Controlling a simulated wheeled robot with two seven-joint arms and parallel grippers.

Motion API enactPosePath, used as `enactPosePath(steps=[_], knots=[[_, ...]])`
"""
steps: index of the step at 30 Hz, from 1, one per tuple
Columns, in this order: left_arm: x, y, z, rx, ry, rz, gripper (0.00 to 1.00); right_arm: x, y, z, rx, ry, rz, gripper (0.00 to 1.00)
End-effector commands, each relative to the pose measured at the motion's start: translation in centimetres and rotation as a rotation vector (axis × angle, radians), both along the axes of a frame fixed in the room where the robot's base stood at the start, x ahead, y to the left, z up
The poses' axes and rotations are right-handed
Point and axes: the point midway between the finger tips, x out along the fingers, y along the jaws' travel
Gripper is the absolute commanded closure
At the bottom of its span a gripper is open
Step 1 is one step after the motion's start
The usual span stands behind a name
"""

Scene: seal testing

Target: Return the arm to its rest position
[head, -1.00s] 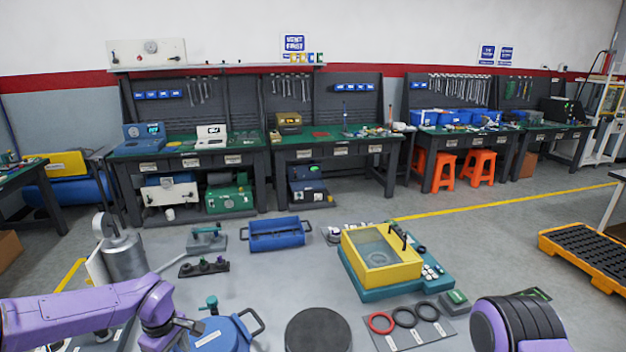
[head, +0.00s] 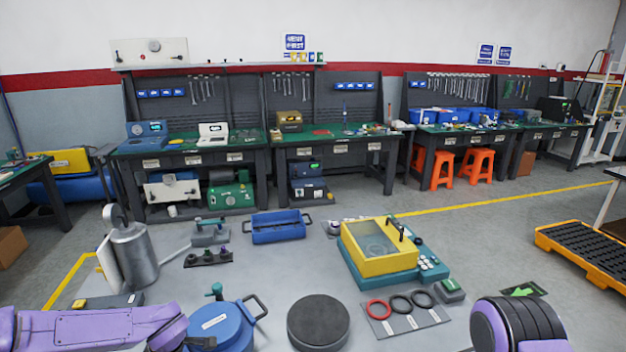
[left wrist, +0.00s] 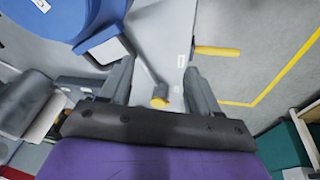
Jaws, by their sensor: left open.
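My left arm (head: 95,328) comes in low from the left in the head view, and its gripper is mostly hidden beside the blue lidded pot (head: 222,328). In the left wrist view my left gripper (left wrist: 160,88) is open, with its two dark fingers wide apart and nothing between them. Beyond the fingers are the grey surface and a yellow-ended part (left wrist: 160,101). Of my right arm only a purple and black link (head: 515,325) shows at the lower right of the head view; its gripper is out of view.
A metal cylinder (head: 134,256) stands at the left, a blue tray (head: 277,236) behind the pot. A black round disc (head: 318,323), a plate with three rings (head: 408,321) and a yellow test box (head: 378,262) lie to the right. Workbenches line the wall.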

Motion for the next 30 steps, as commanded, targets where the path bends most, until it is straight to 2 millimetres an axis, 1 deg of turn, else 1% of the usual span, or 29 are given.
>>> enactPosePath(steps=[1, 2, 5, 6, 8, 9, 11, 12, 15, 17, 18, 20, 30], knots=[[-1.0, -0.5, -2.0, 0.049, -0.015, -0.017, 0.38, 0.0, 0.0, -0.8, 0.000, 0.000, 0.000, 0.57], [-1.7, -0.8, -3.2, 0.081, -0.030, -0.028, 0.38, 0.0, 0.0, -1.2, 0.000, 0.000, 0.000, 0.57], [-4.8, -2.2, -8.1, 0.181, -0.088, -0.112, 0.38, 0.0, 0.0, -3.1, 0.001, 0.001, 0.000, 0.57], [-6.6, -3.0, -10.4, 0.209, -0.111, -0.170, 0.38, 0.0, 0.0, -4.1, 0.000, 0.000, 0.000, 0.57], [-10.0, -4.1, -14.2, 0.233, -0.133, -0.283, 0.38, 0.0, 0.0, -5.8, 0.000, 0.000, 0.000, 0.57], [-12.7, -4.7, -16.6, 0.236, -0.136, -0.369, 0.38, 0.0, 0.0, -7.1, 0.000, 0.000, 0.000, 0.57], [-16.9, -5.2, -19.8, 0.223, -0.118, -0.506, 0.38, 0.0, 0.0, -8.9, 0.000, 0.000, 0.000, 0.57], [-19.7, -5.3, -21.5, 0.211, -0.090, -0.597, 0.38, 0.0, 0.0, -10.0, 0.000, 0.000, 0.000, 0.57], [-25.6, -4.4, -24.5, 0.201, 0.013, -0.821, 0.38, 0.0, 0.0, -12.5, 0.001, 0.001, 0.000, 0.57], [-28.0, -3.4, -25.6, 0.217, 0.078, -0.914, 0.38, 0.0, 0.0, -13.7, 0.001, 0.001, 0.000, 0.57], [-28.8, -2.7, -26.3, 0.236, 0.109, -0.948, 0.38, 0.0, 0.0, -14.3, 0.001, 0.001, 0.000, 0.57], [-29.0, -2.6, -26.7, 0.247, 0.121, -0.974, 0.38, 0.0, 0.0, -14.6, 0.001, 0.001, 0.000, 0.57], [-29.2, -2.8, -26.4, 0.242, 0.124, -0.973, 0.38, 0.0, 0.0, -14.2, 0.000, 0.000, 0.000, 0.57]])
